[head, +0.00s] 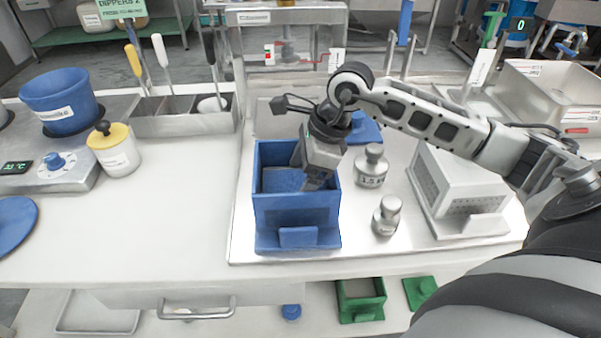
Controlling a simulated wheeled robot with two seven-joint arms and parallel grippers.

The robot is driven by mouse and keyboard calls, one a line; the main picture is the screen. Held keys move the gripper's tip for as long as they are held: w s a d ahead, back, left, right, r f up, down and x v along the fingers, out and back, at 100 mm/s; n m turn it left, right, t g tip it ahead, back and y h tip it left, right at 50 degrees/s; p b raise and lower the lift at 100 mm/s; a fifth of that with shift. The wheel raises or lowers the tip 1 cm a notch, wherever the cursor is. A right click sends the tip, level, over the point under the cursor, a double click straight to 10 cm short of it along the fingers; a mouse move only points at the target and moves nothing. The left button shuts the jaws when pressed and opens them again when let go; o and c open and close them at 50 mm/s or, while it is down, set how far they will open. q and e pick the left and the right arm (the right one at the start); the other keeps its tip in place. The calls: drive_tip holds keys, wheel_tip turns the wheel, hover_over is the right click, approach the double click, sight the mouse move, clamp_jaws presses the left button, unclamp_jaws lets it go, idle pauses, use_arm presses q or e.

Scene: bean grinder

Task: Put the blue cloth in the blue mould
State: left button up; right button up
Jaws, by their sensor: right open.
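The blue mould (297,217) is an open-topped blue box on the metal tray in the middle of the head view. Something flat and blue (283,179), which looks like the blue cloth, lies inside it; its edges are partly hidden by the front wall and my gripper. My right gripper (315,180) points down over the right part of the mould's opening, its fingertips at about rim height. It is open, and I see nothing held in it. My left gripper is not in view.
Two metal weights (371,166) stand right of the mould, close to my right arm. A perforated metal box (458,190) is further right. A blue lid-like piece (365,128) lies behind. A yellow-lidded jar (114,150) stands there.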

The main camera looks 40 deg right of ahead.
drive_tip(key=v, duration=1.2)
drive_tip(key=shift+r, duration=0.1)
